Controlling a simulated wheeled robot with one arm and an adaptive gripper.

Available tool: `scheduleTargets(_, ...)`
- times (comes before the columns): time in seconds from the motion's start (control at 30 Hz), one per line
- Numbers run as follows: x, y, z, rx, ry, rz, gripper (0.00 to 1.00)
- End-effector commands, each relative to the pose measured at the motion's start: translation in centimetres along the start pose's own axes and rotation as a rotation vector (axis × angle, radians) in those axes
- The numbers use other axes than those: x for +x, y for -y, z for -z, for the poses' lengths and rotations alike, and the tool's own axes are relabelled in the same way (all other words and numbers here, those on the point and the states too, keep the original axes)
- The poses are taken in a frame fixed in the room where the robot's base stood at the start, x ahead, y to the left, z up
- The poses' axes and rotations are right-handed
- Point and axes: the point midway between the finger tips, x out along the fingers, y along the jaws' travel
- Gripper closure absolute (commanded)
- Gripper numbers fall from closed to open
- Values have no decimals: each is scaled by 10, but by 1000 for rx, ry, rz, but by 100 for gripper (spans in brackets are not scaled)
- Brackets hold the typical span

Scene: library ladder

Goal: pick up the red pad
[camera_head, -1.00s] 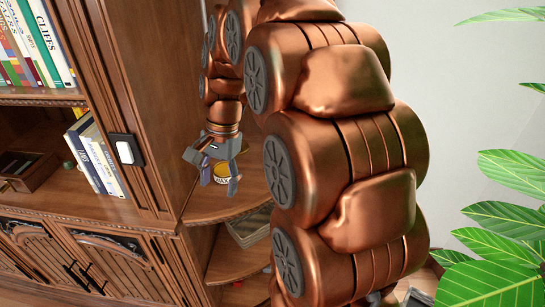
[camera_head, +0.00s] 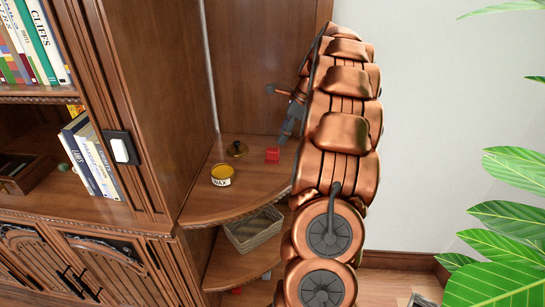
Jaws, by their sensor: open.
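A small red block-like piece, seemingly the red pad (camera_head: 272,154), lies on the upper corner shelf (camera_head: 200,206), close to my arm. My gripper (camera_head: 278,114) is above it, partly hidden behind my copper arm. Its grey fingers are spread, with one tip pointing left and the other low, just above the red piece. They are apart from it, and nothing shows between them.
A light switch (camera_head: 123,149) and plant (camera_head: 505,225) flank the scene.

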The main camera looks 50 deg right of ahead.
Motion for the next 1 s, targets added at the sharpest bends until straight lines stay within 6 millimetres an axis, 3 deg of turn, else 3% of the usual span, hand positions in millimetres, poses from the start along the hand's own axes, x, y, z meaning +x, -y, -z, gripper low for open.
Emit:
scheduleTargets(0.47, 34, -5, -5, -3, -2, -2, 40)
scheduleTargets(0.73, 68, -10, -9, -3, -1, -6, 40)
scheduleTargets(1.0, 73, -9, -8, -4, -1, -2, 40)
